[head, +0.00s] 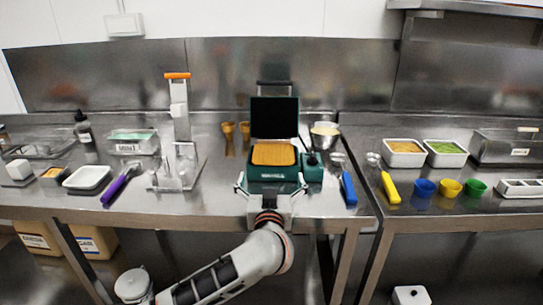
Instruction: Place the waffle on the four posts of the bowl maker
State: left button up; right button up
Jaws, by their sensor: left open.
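A golden square waffle (274,154) lies on the lower plate of an open dark green waffle iron (272,174), whose black lid (275,118) stands up behind it. My left gripper (271,184) is open and empty. Its two fingers spread to either side of the iron's front, short of the waffle; I cannot tell whether they touch the iron. The bowl maker (177,174) stands to the left, a metal stand with upright posts on a base and a tall column topped by an orange handle (177,75). Its posts are small and hard to separate. My right gripper is out of view.
A purple-handled tool (118,188) and a white tray (87,177) lie left of the bowl maker. Waffle cones (228,135) stand between bowl maker and iron. A blue-handled scoop (348,187) and a metal bowl (325,136) are right of the iron.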

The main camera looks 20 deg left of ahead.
aim_at(273, 166)
pick_arm(q)
jog(key=b+x, duration=0.1)
jog(key=x, duration=0.3)
jog(key=shift+w+d+r, duration=0.1)
jog(key=shift+w+d, duration=0.05)
jog(key=shift+w, duration=0.45)
jog(key=shift+w+r, duration=0.1)
jog(key=shift+r, duration=0.05)
jog(key=c, duration=0.9)
jog(key=shift+r, duration=0.1)
